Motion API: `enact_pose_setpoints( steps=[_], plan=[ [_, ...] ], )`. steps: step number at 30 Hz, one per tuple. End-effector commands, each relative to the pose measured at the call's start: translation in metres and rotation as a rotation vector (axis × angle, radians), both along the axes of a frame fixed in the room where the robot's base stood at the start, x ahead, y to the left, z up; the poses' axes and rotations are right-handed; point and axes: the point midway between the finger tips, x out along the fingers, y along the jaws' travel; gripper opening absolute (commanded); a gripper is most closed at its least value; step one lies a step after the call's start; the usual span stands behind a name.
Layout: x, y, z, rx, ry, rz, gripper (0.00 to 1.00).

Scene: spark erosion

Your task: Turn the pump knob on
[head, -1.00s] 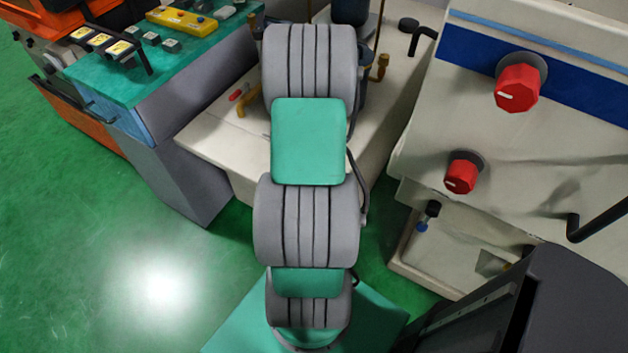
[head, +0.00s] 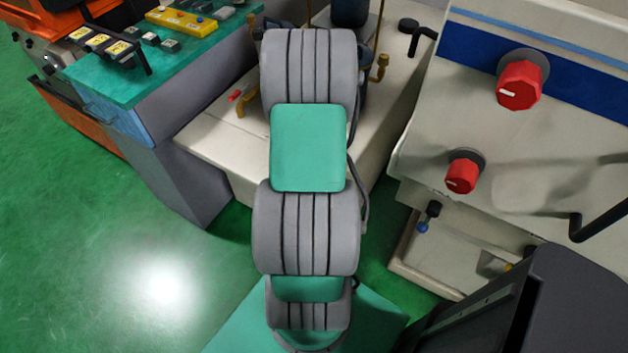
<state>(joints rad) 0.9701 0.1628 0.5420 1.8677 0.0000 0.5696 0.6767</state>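Two red knobs show on the white machine at the right in the head view. The upper, larger red knob (head: 519,87) sits on a dark round base over the blue stripe. The lower, smaller red knob (head: 462,176) sits on the pale panel below and to its left. I cannot tell which one is the pump knob. Each has a short white mark. My arm stands upright in the middle of the view, left of both knobs and apart from them. My gripper is not visible; the arm may hide it.
A white machine bed (head: 215,152) with brass fittings stands behind my arm. A grey cabinet with a green top (head: 110,73) holds a yellow box (head: 182,21) at the upper left. A black bent handle (head: 597,220) sticks out at the right. Green floor (head: 70,230) is clear at left.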

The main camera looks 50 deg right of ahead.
Motion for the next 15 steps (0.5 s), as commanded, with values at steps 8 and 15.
enact_pose_setpoints(
  steps=[8,15],
  plan=[
    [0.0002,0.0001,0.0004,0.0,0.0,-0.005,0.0],
    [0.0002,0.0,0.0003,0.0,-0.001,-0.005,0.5]
  ],
)
